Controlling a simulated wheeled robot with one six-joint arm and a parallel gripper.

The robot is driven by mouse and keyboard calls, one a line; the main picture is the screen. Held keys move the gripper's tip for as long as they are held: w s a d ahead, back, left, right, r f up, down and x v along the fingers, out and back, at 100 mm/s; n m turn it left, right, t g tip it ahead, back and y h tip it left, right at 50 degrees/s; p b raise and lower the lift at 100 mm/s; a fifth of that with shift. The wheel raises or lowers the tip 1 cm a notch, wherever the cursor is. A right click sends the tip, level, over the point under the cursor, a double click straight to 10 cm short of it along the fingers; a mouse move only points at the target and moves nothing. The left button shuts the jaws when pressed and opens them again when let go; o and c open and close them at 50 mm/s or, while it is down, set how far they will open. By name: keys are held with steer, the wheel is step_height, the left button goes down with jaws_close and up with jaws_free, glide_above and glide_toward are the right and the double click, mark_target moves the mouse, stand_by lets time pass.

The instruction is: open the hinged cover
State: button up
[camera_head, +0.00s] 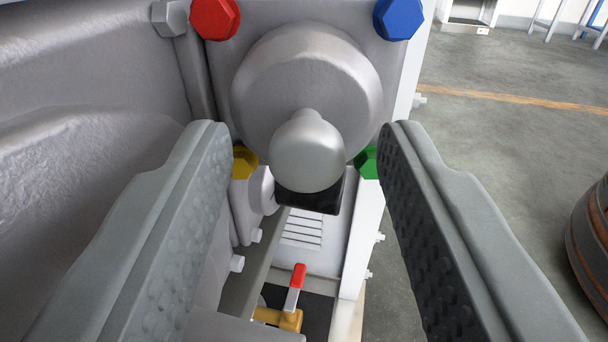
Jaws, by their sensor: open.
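A grey metal plate (240,100) with a large round raised boss (300,75) faces me at top centre; it looks like the hinged cover, though no hinge can be made out. A rounded grey knob (308,152) sticks out of the boss towards me. Red (214,17), blue (399,17), yellow (244,162) and green (367,162) hex bolt heads mark the plate's corners. My gripper (306,140) is open and empty, with one ridged finger on either side of the knob and a wide gap to each. The fingers partly hide the yellow and green bolts.
A large grey casing (80,110) fills the left side. Below the knob are a dark block (325,192) and a red-tipped lever (296,285) on a yellow fitting. A brown barrel (590,240) stands at the right edge. The floor (500,150) on the right is mostly clear.

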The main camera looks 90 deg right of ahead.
step_height(320, 180, up, 10)
stand_by(0.8)
